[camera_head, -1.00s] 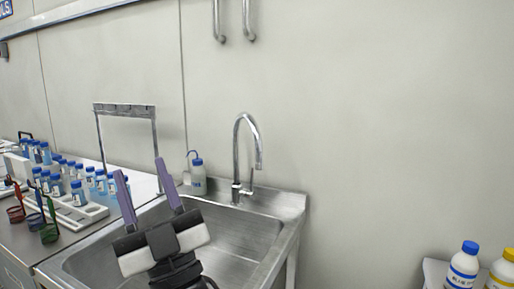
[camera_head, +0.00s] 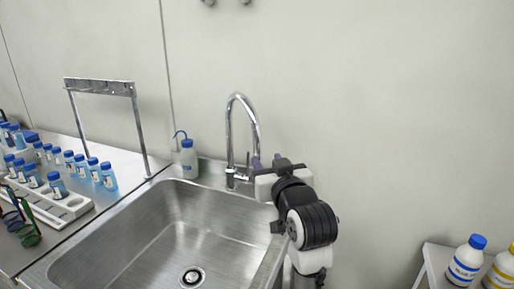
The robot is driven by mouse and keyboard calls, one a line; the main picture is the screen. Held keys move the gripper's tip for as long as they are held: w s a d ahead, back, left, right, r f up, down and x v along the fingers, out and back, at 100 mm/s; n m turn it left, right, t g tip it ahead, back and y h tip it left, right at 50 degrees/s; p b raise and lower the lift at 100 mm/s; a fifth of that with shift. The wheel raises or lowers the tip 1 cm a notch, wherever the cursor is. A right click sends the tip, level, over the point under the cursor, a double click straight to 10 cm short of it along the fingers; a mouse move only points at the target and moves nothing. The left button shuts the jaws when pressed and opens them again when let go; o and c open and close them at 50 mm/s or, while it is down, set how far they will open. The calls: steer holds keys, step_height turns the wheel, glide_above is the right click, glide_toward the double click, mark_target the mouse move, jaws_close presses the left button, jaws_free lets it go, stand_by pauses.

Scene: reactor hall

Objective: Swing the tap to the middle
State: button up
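The tap (camera_head: 229,135) is a chrome gooseneck standing on the back rim of the steel sink (camera_head: 215,234). Its spout curves over to the right and points down towards the right side. My gripper (camera_head: 266,161) is at the tap's right, close to the lower end of the spout. Its purple-grey fingers point towards the wall and the tap. The fingers are partly hidden by the gripper's own body, so I cannot tell their opening or whether they touch the spout.
A wash bottle (camera_head: 189,158) stands behind the sink, left of the tap. A metal frame (camera_head: 100,88) and racks of blue-capped bottles (camera_head: 72,208) are on the left counter. Bottles with blue (camera_head: 465,262) and yellow caps stand at the lower right. The sink basin is empty.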

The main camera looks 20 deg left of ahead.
mark_target(259, 149)
steer(key=x, duration=0.9)
jaws_close()
